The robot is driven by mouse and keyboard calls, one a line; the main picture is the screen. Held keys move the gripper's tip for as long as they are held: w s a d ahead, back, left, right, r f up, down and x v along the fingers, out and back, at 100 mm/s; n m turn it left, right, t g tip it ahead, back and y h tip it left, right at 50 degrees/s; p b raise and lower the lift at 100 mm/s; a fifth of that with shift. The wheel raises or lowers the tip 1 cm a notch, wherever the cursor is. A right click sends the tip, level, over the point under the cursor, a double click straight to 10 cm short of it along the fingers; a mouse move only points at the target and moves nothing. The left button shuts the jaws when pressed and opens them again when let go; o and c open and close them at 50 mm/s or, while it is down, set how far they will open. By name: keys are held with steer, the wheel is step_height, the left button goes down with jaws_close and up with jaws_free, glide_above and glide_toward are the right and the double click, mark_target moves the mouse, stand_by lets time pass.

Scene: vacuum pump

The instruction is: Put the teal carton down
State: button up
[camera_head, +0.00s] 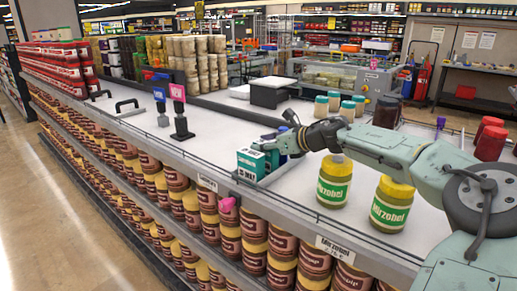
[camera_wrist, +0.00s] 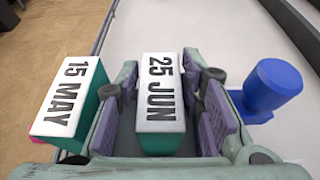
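Two teal cartons with white tops show in the wrist view. The other carton, marked "15 MAY" (camera_wrist: 68,98), stands just outside the left finger. In the head view my gripper (camera_head: 284,147) is low over the counter's front edge, beside the "15 MAY" carton (camera_head: 250,164). The held carton is mostly hidden there behind that carton and the fingers. I cannot tell whether its base touches the counter.
A blue cylindrical item (camera_wrist: 272,85) stands right of my gripper. Green-labelled jars (camera_head: 334,182) stand on the white counter (camera_head: 300,187) under my arm. Small signs on stands (camera_head: 180,115) are to the left, and a scale (camera_head: 272,91) is behind. Bare counter lies beyond the fingers.

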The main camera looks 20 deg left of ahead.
steer(key=shift+b+v, duration=0.65)
steer(key=shift+v, duration=1.9)
steer(key=shift+a, duration=0.1)
